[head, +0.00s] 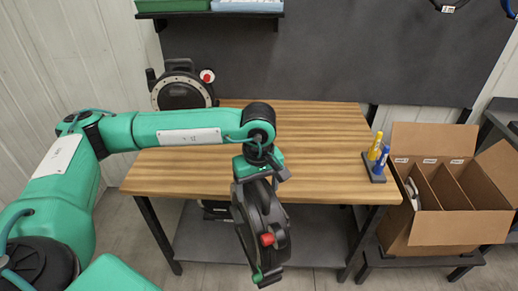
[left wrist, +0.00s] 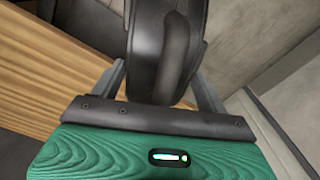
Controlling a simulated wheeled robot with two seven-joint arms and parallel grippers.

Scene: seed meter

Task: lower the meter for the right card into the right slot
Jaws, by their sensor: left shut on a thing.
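My left gripper (head: 260,172) is shut on a dark, round seed meter (head: 262,225) with a red knob. The held meter hangs in front of the table's front edge, clear of the tabletop. In the left wrist view the meter (left wrist: 165,50) sits between the two grey fingers. An open cardboard box (head: 440,228) at the right has upright dividers making side-by-side slots. Its right slot (head: 482,188) looks empty; a whitish thing (head: 412,192) shows in the left slot. Small white cards (head: 429,161) are on the box's back wall, too small to read. My right gripper is not in view.
Another meter (head: 181,90) with a pale ring and red knob stands at the table's back left. A holder with yellow and blue markers (head: 378,158) is at the right edge of the wooden table (head: 320,140). The tabletop's middle is clear. Box flaps spread outward.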

